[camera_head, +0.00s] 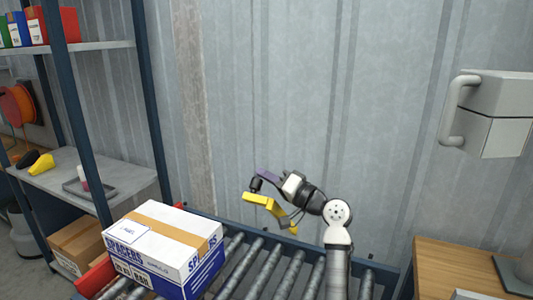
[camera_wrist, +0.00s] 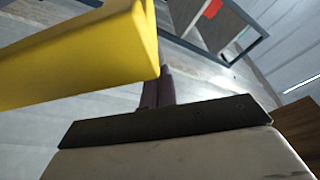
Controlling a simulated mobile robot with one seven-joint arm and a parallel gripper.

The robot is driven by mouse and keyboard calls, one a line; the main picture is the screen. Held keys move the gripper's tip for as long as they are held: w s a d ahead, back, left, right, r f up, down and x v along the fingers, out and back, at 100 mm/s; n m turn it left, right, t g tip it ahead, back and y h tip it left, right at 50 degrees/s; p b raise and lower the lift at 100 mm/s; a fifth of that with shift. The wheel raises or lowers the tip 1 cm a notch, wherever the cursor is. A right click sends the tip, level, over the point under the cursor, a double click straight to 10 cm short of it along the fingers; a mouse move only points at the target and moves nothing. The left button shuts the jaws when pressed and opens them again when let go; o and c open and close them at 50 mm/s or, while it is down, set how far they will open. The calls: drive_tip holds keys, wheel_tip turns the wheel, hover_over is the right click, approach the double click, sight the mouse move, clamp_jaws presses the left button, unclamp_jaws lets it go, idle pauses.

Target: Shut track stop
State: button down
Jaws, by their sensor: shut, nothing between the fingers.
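A yellow bar (camera_head: 262,200), which looks like the track stop, stands above the roller conveyor with its arm raised and slanting toward the left. It also fills the upper left of the wrist view (camera_wrist: 75,55), very close to the camera. My gripper (camera_head: 262,173) has purple fingers and is shut and empty, just above and behind the bar in the head view. The fingers also show in the wrist view (camera_wrist: 162,75), partly hidden by the bar. I cannot tell whether they touch it.
A white and blue carton (camera_head: 165,245) sits on the conveyor (camera_head: 262,270) at left, beside a red piece (camera_head: 97,278). A blue-framed shelf (camera_head: 85,180) stands left. A wall box with a handle (camera_head: 495,115) hangs right above a wooden table (camera_head: 440,262).

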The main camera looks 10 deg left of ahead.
wheel_tip(320, 180, up, 19)
drive_tip(key=b, duration=0.2)
drive_tip(key=d+f+m+p, duration=0.1)
drive_tip(key=d+f, duration=0.2)
drive_tip(key=f, duration=0.4)
drive_tip(key=d+f+t+p, duration=0.1)
drive_tip(key=d+f+p, duration=0.15)
drive_tip(key=f, duration=0.35)
drive_tip(key=d+f+m+p, duration=0.1)
drive_tip(key=d+f, duration=0.3)
drive_tip(key=f, duration=0.3)
drive_tip(key=s+p+x, duration=0.1)
drive_tip(key=p+x, duration=0.3)
drive_tip(key=x, duration=0.6)
drive_tip(key=shift+s+a+f+p, duration=0.15)
drive_tip(key=shift+s+f+p, duration=0.25)
drive_tip(key=shift+s+f, duration=0.25)
drive_tip(key=shift+s+a+f+p, duration=0.15)
drive_tip(key=shift+s+f+p, duration=0.3)
drive_tip(key=shift+s, duration=0.3)
drive_tip(key=shift+f, duration=0.15)
